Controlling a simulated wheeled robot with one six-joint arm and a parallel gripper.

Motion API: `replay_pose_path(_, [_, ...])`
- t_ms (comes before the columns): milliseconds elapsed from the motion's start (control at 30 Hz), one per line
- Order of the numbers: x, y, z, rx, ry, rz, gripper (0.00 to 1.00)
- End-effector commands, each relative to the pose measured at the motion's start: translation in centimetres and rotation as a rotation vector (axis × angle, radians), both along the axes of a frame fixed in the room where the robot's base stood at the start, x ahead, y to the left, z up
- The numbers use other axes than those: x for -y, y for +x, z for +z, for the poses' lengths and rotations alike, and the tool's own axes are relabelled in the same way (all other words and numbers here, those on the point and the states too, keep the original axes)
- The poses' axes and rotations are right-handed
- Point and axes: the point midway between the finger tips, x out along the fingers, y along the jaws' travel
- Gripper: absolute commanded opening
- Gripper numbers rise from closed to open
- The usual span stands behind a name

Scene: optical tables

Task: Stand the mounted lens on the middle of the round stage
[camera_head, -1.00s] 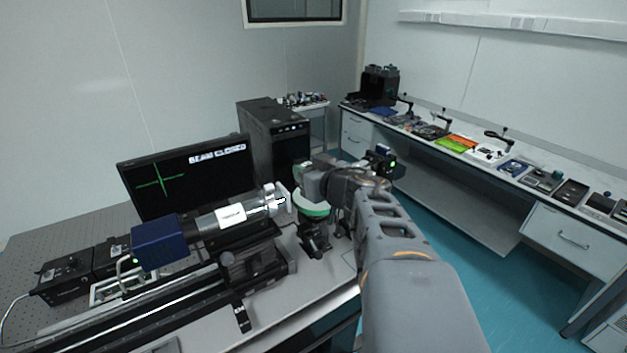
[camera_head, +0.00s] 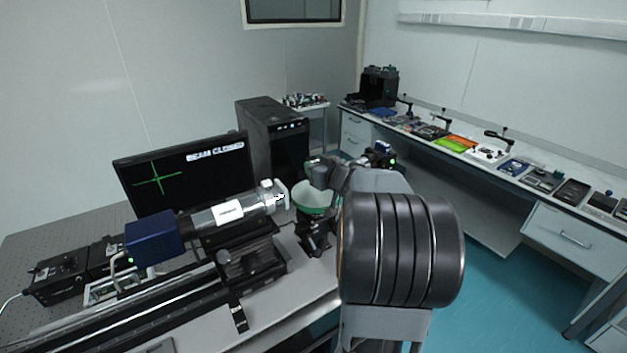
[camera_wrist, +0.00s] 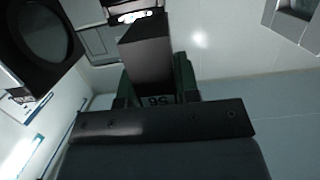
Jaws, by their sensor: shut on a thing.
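The round stage (camera_head: 312,197), a pale disc with a green rim on a dark stand, is beside the lens tube's end in the head view. My gripper (camera_head: 319,173) is above its back right part, shut and partly hidden by my arm. In the wrist view my gripper (camera_wrist: 152,88) shows a dark block between green-sided parts. The mounted lens is not clearly made out in the head view; its outline at the jaws is hidden or too small. Whether it touches the stage cannot be told.
A blue-ended tube (camera_head: 157,237) on a rail points at the stage from the left. A monitor (camera_head: 186,174) and a black computer tower (camera_head: 272,137) stand behind. A side bench (camera_head: 540,203) with instruments runs along the right, with clear floor before it.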

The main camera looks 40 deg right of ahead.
Motion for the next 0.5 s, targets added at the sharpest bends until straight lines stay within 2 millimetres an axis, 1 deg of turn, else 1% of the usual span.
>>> replay_pose_path(67, [0.3, 0.4, -0.8, -0.002, 0.001, 0.001, 0.0])
replay_pose_path(200, [0.3, 0.4, -2.6, -0.001, 0.003, 0.003, 0.0])
replay_pose_path(300, [0.3, 0.4, -3.4, -0.001, 0.0, 0.002, 0.0])
replay_pose_path(500, [0.3, 0.4, -3.6, 0.001, 0.0, 0.002, 0.0])
